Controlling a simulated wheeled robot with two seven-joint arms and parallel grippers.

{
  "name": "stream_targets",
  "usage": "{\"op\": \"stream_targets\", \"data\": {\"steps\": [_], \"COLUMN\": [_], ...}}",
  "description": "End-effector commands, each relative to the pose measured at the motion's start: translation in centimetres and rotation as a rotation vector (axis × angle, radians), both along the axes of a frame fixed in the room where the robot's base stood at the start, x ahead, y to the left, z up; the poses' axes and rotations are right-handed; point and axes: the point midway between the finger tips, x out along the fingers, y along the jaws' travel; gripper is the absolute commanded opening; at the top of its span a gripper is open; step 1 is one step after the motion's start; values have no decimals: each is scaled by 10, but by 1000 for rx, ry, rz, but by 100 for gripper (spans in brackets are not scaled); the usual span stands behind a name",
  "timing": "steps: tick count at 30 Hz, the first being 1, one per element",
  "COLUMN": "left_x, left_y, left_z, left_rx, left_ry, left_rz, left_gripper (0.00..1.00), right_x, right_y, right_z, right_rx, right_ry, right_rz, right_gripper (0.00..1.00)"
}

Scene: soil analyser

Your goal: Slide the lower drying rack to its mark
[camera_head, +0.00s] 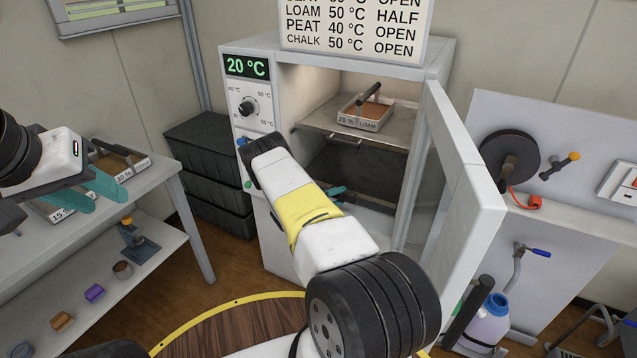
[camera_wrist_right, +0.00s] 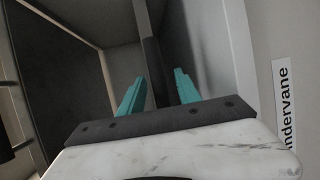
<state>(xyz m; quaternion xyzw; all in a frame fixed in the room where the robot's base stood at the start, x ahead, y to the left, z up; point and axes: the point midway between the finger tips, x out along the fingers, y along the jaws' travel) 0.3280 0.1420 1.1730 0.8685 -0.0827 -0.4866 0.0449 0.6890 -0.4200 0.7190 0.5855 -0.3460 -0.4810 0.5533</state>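The drying oven (camera_head: 437,68) stands with its door (camera_head: 468,165) open to the right. The lower rack (camera_head: 360,172) appears as a dark surface below, partly hidden by my right arm. I cannot make out its mark. My right gripper (camera_wrist_right: 158,92) is open at the oven's front; one teal finger shows in the head view. In the right wrist view a dark edge, apparently the lower rack (camera_wrist_right: 149,50), runs between its fingers; contact is unclear.
Trays (camera_head: 122,162) stand on the left bench, near my left gripper. Dark crates (camera_head: 205,150) are stacked left of the oven. The open door bounds the space on the right.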

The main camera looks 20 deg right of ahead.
Motion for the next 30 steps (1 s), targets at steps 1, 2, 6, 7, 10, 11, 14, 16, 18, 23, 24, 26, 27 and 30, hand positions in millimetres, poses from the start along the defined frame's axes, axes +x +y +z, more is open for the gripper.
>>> {"op": "stream_targets", "data": {"steps": [1,2,6,7,10,11,14,16,18,23,24,26,27,30], "left_x": [0,0,0,0,0,0,0,0,0,0,0,0,0,0], "left_y": [0,0,0,0,0,0,0,0,0,0,0,0,0,0], "left_z": [0,0,0,0,0,0,0,0,0,0,0,0,0,0], "left_rx": [0,0,0,0,0,0,0,0,0,0,0,0,0,0], "left_ry": [0,0,0,0,0,0,0,0,0,0,0,0,0,0], "left_rz": [0,0,0,0,0,0,0,0,0,0,0,0,0,0], "left_gripper": [36,36,36,36,36,36,36,36,36,36,36,36,36,36], "right_x": [0,0,0,0,0,0,0,0,0,0,0,0,0,0], "right_y": [0,0,0,0,0,0,0,0,0,0,0,0,0,0], "right_z": [0,0,0,0,0,0,0,0,0,0,0,0,0,0], "right_rx": [0,0,0,0,0,0,0,1,1,1,1,1,1,1], "right_ry": [0,0,0,0,0,0,0,0,0,0,0,0,0,0], "right_rz": [0,0,0,0,0,0,-1,-1,-1,-1,-1,-1,-1,-1], "right_gripper": [34,28,0,0,0,0,0,0,0,0,0,0,0,0]}}
